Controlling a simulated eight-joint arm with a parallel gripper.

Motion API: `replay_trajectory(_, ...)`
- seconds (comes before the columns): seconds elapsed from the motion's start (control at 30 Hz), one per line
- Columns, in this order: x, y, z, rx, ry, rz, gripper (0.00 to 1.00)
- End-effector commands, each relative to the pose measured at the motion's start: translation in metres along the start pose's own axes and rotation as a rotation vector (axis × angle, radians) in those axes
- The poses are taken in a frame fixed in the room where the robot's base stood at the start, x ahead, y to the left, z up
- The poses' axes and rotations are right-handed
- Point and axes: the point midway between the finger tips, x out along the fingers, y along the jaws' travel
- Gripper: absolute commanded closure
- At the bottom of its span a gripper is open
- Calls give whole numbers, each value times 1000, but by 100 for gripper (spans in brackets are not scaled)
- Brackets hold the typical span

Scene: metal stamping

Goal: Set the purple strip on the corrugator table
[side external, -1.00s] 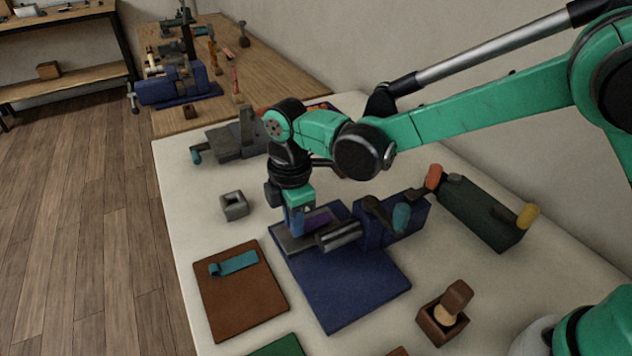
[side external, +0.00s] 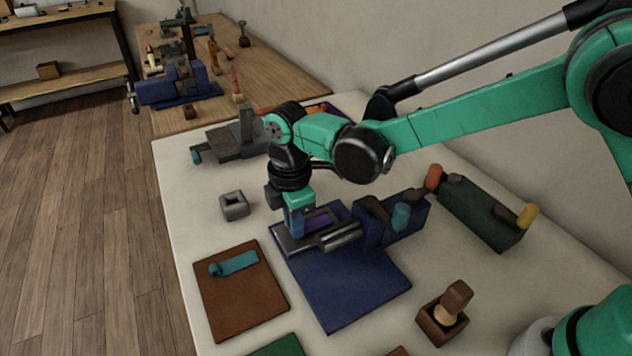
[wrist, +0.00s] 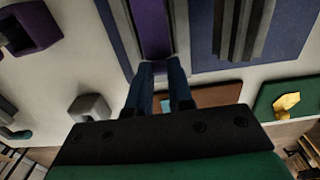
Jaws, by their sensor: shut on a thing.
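The purple strip (side external: 319,222) lies low over the grey corrugator table (side external: 287,243), beside the ridged rollers (side external: 340,236). My gripper (side external: 297,233) points down and is shut on the strip's near-left end. In the wrist view the strip (wrist: 152,28) runs away from between my fingertips (wrist: 157,72), with a strip of grey table (wrist: 121,32) along its left. The ridged rollers (wrist: 243,25) are to the right of it. I cannot tell whether the strip's underside touches the table.
The corrugator stands on a blue mat (side external: 345,290), with its crank housing (side external: 395,222) to the right. A brown mat (side external: 240,300) with a teal piece (side external: 234,263) lies to the left. A grey hollow block (side external: 234,205) and a wooden box (side external: 443,320) stand nearby. A dark green machine (side external: 480,215) is at right.

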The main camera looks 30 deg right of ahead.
Motion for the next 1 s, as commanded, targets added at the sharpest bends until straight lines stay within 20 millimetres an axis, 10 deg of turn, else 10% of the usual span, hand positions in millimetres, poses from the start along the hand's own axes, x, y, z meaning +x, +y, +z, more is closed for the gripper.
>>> replay_trajectory(0.47, 4, 0, 0, 0, 0, 0, 100)
replay_trajectory(0.63, 4, 0, 0, 0, 0, 0, 47)
replay_trajectory(1.0, -3, 0, 0, 0, 0, 0, 47)
